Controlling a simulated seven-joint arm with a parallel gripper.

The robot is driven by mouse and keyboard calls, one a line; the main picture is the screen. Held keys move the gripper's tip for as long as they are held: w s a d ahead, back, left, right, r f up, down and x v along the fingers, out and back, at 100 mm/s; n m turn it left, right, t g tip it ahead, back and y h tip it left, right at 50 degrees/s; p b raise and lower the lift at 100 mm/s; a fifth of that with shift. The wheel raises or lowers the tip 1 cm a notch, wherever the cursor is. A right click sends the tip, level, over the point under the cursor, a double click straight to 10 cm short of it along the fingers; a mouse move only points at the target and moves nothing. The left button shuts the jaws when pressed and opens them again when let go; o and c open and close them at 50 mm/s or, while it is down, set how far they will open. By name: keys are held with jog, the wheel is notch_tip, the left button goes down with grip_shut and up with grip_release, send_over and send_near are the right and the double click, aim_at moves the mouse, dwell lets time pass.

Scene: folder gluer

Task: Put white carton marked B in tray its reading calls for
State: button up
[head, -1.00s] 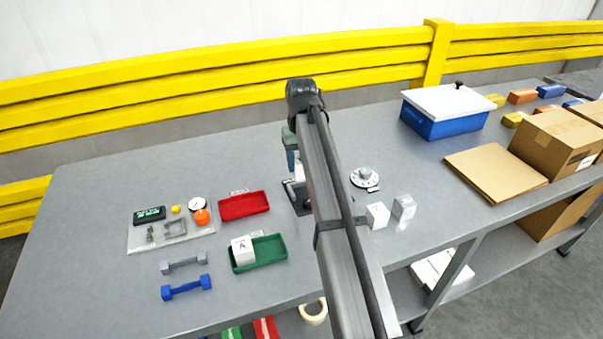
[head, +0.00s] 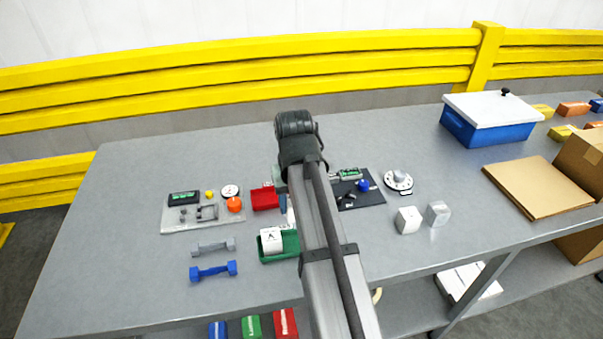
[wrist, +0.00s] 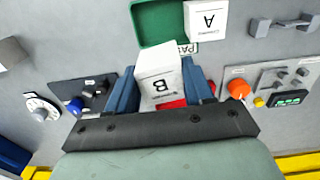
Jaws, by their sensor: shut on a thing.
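My gripper (wrist: 160,78) is shut on the white carton marked B (wrist: 162,86), held between its blue fingers in the wrist view. In the head view my arm hides most of the gripper and the carton. The red tray (head: 264,199) is partly hidden behind my arm; a bit of it shows beneath the carton in the wrist view (wrist: 172,104). The green tray (head: 292,257) holds a white carton marked A (head: 271,240). A tag reading PASS (wrist: 187,48) lies beside the green tray. A dark plate with a small green display (head: 351,174) stands right of my arm; its reading is too small to read.
A round dial (head: 398,181) and two more cartons (head: 409,220) (head: 437,214) stand to the right. A blue box (head: 485,124) stands at the back right. The left table end is clear.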

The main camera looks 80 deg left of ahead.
jog(key=d+m, duration=0.1)
jog(key=d+f, duration=0.1)
jog(key=d, duration=0.1)
jog(key=shift+d+m, duration=0.25)
jog(key=shift+m, duration=0.15)
jog(key=shift+f, duration=2.95)
jog(key=o, duration=1.2)
jog(key=shift+r, duration=5)
